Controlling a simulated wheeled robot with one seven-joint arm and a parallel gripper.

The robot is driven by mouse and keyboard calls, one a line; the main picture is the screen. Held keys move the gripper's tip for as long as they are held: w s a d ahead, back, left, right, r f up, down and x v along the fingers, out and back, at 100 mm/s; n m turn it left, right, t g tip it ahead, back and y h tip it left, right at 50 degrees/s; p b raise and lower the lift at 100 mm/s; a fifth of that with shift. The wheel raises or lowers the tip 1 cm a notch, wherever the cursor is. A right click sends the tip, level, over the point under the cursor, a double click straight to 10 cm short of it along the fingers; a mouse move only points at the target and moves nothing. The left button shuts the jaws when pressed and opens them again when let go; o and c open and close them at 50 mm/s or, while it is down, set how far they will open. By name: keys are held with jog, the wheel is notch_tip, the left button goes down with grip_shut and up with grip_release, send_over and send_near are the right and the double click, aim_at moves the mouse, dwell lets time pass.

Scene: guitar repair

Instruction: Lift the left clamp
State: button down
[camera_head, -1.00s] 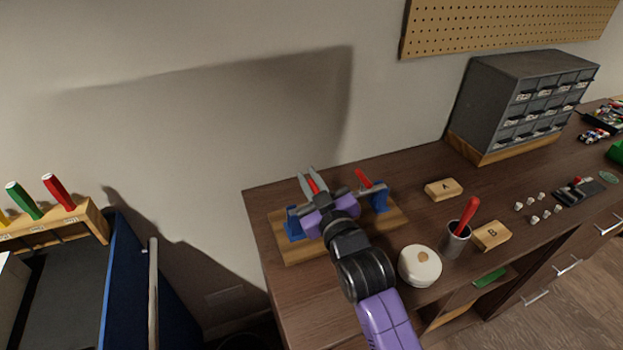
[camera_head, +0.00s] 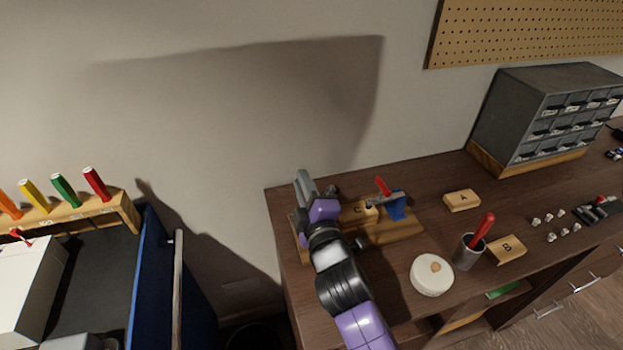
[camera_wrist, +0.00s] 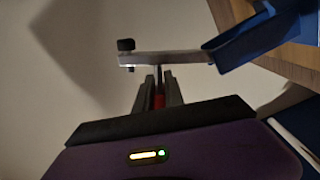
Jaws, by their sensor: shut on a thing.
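In the wrist view, the fingers of my gripper (camera_wrist: 157,90) are shut on the red handle (camera_wrist: 158,101) of the left clamp. The clamp's metal bar (camera_wrist: 170,58) crosses just beyond the fingertips and ends in a black knob. Its blue base (camera_wrist: 255,42) is at the upper right. In the head view my gripper (camera_head: 306,184) is over the left end of the wooden board (camera_head: 393,232) and hides most of the left clamp. The right clamp (camera_head: 397,207), blue with a red handle, stands on the board. Block C (camera_head: 361,210) lies between.
On the table are a round white container (camera_head: 431,276), a cup (camera_head: 467,253) with a red-handled tool, block A (camera_head: 462,200) and block B (camera_head: 507,248). A grey drawer cabinet (camera_head: 500,110) stands behind. A blue cart (camera_head: 178,270) is at the left.

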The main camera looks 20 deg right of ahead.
jog(key=shift+a+f+n+p, duration=0.1)
jog(key=shift+a+f+n, duration=0.2)
jog(key=shift+a+n, duration=0.6)
jog(key=shift+a+f+n+p, duration=0.15)
jog(key=shift+a+f+n, duration=0.2)
jog(key=shift+n, duration=1.1)
jog(key=shift+a+f+n+p, duration=0.1)
jog(key=shift+a+f+n, duration=0.2)
jog(key=shift+a+n, duration=0.6)
jog(key=shift+d+f+n, duration=0.1)
jog(key=shift+d+n, duration=0.1)
jog(key=shift+n, duration=0.15)
jog(key=c, duration=1.4)
grip_release()
jog(key=shift+c, duration=0.2)
jog(key=shift+s, duration=0.15)
jog(key=s, duration=0.7)
jog(key=shift+s+b, duration=0.3)
jog(key=shift+b, duration=0.1)
